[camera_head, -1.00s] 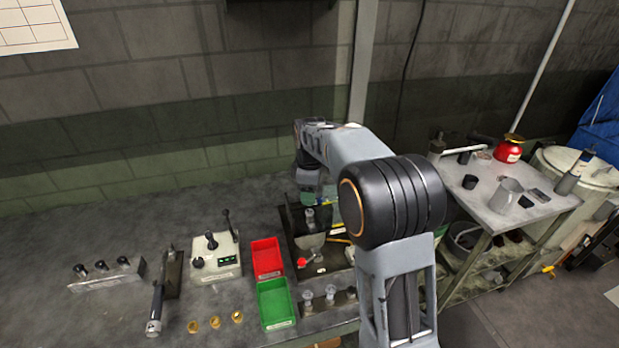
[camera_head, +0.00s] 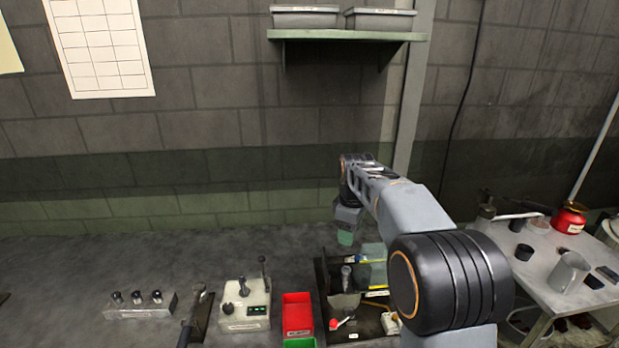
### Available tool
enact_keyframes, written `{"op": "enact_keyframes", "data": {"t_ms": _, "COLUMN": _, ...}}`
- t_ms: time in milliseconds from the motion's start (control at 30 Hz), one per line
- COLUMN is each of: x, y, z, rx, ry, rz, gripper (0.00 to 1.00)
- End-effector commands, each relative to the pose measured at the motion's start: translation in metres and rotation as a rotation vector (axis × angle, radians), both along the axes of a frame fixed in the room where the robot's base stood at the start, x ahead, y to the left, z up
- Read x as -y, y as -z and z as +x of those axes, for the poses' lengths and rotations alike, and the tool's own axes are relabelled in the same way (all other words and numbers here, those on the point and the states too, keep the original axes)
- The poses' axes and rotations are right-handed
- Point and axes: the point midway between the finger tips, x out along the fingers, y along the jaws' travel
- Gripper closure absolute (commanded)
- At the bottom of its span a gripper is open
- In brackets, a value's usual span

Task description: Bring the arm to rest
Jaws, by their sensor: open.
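My arm reaches from the lower right of the head view up and left over the workbench (camera_head: 60,270). Its wrist end, where my gripper (camera_head: 345,238) is, hangs over the back of the dark machine tray (camera_head: 328,290). The gripper is small in the picture and partly hidden by the wrist; it appears open, with nothing seen in it. It is apart from the grey block with levers in the tray.
A red bin (camera_head: 298,315), a green bin (camera_head: 299,343), a control box (camera_head: 244,312) with a lever and a metal rack (camera_head: 140,307) stand on the bench. A shelf (camera_head: 345,36) with grey bins hangs above. A side table (camera_head: 540,275) stands right.

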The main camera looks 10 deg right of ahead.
Motion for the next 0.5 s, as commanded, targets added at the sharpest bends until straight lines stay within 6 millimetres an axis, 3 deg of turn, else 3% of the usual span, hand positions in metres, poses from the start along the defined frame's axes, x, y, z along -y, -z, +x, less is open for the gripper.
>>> {"op": "enact_keyframes", "data": {"t_ms": 100, "x": 0.0, "y": 0.029, "z": -0.014, "rx": -0.016, "ry": 0.215, "rz": 0.004, "gripper": 0.45}}
{"op": "enact_keyframes", "data": {"t_ms": 167, "x": 0.0, "y": 0.035, "z": -0.03, "rx": -0.003, "ry": 0.345, "rz": 0.01, "gripper": 0.45}}
{"op": "enact_keyframes", "data": {"t_ms": 500, "x": 0.0, "y": 0.044, "z": -0.16, "rx": 0.143, "ry": 0.907, "rz": 0.097, "gripper": 0.45}}
